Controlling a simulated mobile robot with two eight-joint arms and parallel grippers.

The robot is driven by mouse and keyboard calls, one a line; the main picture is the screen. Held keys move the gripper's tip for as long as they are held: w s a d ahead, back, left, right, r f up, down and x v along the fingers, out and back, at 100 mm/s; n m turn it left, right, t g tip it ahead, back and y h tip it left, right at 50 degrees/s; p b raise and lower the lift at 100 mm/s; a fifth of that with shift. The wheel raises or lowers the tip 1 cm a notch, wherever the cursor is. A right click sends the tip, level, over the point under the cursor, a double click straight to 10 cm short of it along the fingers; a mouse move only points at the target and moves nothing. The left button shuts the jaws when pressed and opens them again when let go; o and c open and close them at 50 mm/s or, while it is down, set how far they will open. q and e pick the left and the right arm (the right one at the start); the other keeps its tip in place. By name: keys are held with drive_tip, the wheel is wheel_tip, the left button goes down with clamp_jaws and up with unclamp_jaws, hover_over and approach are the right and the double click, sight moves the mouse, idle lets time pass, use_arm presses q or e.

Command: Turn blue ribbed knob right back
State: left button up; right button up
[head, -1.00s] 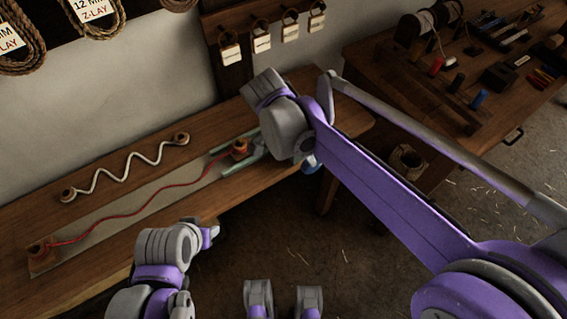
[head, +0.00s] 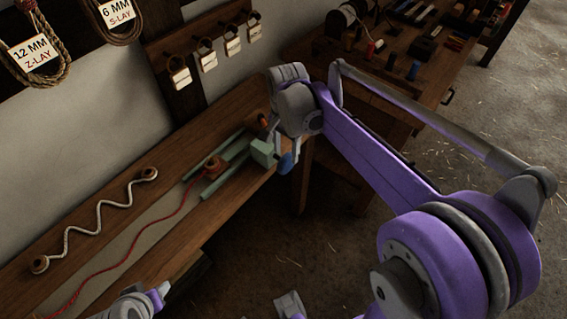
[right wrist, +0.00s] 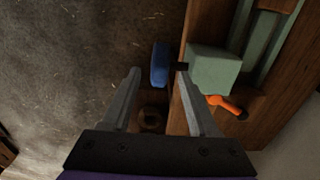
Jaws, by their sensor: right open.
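The blue ribbed knob (right wrist: 160,64) sits on a short dark shaft at the side of a pale green block (right wrist: 213,70). In the head view the blue knob (head: 286,162) shows just below my right wrist, beside the green block (head: 264,152). My right gripper (right wrist: 163,72) is open; in the right wrist view its two fingers point toward the knob, which lies between and beyond their tips, apart from them. In the head view my right gripper's fingers (head: 270,132) are partly hidden by the wrist. My left gripper (head: 160,294) shows at the lower edge; its jaw state is unclear.
An orange lever (right wrist: 226,104) is beside the green block. A red cord (head: 150,232) runs along the bench (head: 180,245) to an orange-brown post (head: 213,167). A wavy white rope (head: 100,218) lies behind. Open floor lies in front of the bench.

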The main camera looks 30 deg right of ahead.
sight(285, 157)
wheel_tip(285, 157, down, 6)
drive_tip(key=shift+a+f+b, duration=0.1)
drive_tip(key=shift+b, duration=0.2)
drive_tip(key=shift+c, duration=0.3)
clamp_jaws()
